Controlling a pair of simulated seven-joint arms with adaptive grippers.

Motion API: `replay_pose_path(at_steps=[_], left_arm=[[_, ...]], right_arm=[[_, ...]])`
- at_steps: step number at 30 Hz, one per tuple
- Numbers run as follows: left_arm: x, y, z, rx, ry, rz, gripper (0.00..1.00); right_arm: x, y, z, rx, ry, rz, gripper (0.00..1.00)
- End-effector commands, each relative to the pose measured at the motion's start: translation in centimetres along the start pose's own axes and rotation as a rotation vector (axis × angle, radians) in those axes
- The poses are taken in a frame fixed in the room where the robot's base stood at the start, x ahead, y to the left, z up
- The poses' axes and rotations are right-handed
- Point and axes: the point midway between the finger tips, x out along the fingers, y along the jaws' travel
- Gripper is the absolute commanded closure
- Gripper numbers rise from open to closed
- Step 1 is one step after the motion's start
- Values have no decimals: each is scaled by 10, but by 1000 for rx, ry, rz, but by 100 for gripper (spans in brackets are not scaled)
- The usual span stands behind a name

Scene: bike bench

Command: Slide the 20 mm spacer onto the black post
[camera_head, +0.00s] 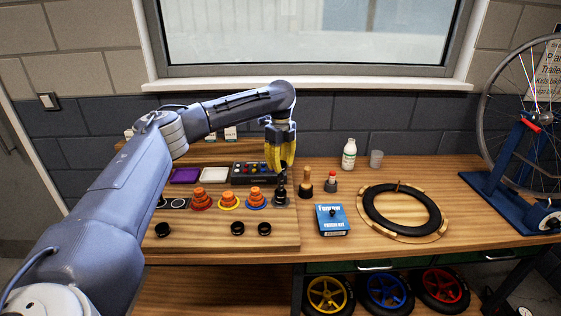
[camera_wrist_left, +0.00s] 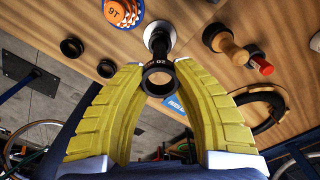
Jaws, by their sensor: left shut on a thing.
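My left gripper (camera_head: 281,164) points down over the board, its yellow fingers closed around a black spacer. In the left wrist view this spacer (camera_wrist_left: 146,87) sits between the fingertips of the gripper (camera_wrist_left: 159,76) and is marked 20. Board shows through its hole, with no post visible inside it. The black post (camera_head: 279,189) stands upright on the board's right side, just below the fingertips. In the left wrist view the post (camera_wrist_left: 159,42) appears just beyond the spacer; the exact gap between them is unclear. My right gripper is not in view.
Several orange stacks (camera_head: 202,201) stand on the wooden board (camera_head: 200,243), with loose black rings (camera_head: 237,229) in front. A wooden-handled tool (camera_head: 305,186), a small red-topped item (camera_head: 331,181) and a blue box (camera_head: 332,219) are right of the post. A tyre ring (camera_head: 372,222) lies farther right.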

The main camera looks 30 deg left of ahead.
Motion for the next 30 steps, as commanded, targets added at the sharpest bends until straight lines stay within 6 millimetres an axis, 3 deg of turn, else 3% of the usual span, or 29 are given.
replay_pose_path(at_steps=[12, 30], left_arm=[[18, 0, 0, 0, 0, 1, 98], [43, 0, 0, -1, 1, 1, 98]], right_arm=[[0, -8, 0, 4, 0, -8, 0], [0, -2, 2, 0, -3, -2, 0]])
